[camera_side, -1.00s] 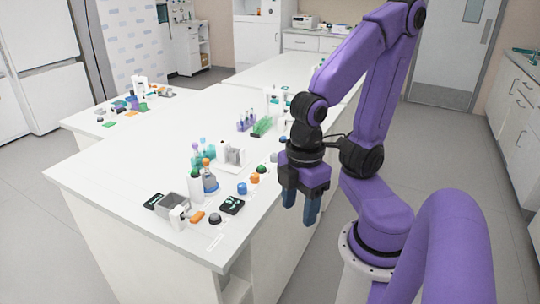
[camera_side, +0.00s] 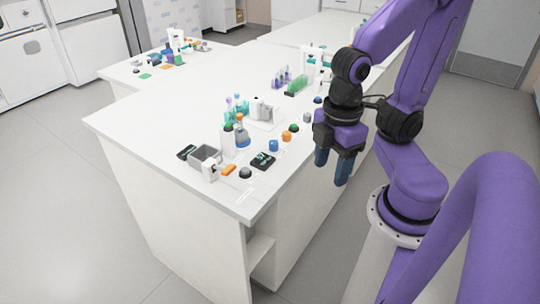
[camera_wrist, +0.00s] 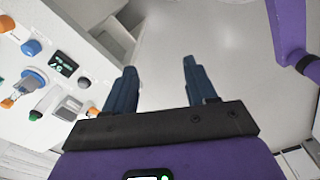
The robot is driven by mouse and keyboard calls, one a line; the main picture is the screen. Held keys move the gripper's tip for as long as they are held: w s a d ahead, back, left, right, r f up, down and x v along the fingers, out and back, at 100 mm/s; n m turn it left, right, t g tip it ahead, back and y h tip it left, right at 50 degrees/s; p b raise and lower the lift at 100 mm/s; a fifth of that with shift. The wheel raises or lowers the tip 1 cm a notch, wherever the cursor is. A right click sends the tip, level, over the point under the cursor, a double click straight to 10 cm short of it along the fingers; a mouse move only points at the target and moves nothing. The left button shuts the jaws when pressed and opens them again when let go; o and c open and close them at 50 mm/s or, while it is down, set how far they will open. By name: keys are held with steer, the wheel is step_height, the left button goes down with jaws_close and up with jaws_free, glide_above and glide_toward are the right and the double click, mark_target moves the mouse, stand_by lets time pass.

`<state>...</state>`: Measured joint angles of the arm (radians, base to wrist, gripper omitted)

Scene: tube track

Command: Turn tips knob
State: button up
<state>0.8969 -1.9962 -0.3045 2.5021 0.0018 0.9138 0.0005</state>
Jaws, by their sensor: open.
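Several small round knobs stand along the right edge of the white bench: a dark one (camera_side: 245,172), a blue one (camera_side: 273,146), an orange one (camera_side: 287,136), a green one (camera_side: 293,128) and a grey one (camera_side: 307,117). I cannot read which is the tips knob. My gripper (camera_side: 332,168) is open and empty, pointing down beyond the bench edge, to the right of the knobs and apart from them. In the wrist view my gripper (camera_wrist: 160,68) is over bare floor.
A small black display (camera_side: 262,161) lies by the dark knob. A grey open box (camera_side: 205,157), bottles (camera_side: 242,138) and a white device (camera_side: 264,112) stand behind the knobs. A green rack (camera_side: 297,86) is farther back. The front left of the bench top (camera_side: 150,125) is clear.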

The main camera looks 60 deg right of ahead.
stand_by(0.5)
steer(key=w+d+r+h, duration=0.1)
steer(key=w+d, duration=0.3)
steer(key=w, duration=0.6)
steer(key=w+d+r+h, duration=0.2)
steer(key=w+d, duration=0.2)
steer(key=w, duration=0.6)
steer(key=g+h, duration=0.1)
steer(key=g, duration=0.2)
glide_above(307, 114)
steer(key=w+a, duration=0.3)
steer(key=a, duration=0.3)
steer(key=shift+m+t, duration=0.3)
steer(key=x, duration=1.7)
steer(key=shift+w+d, duration=0.1)
steer(key=shift+w, duration=0.05)
jaws_close()
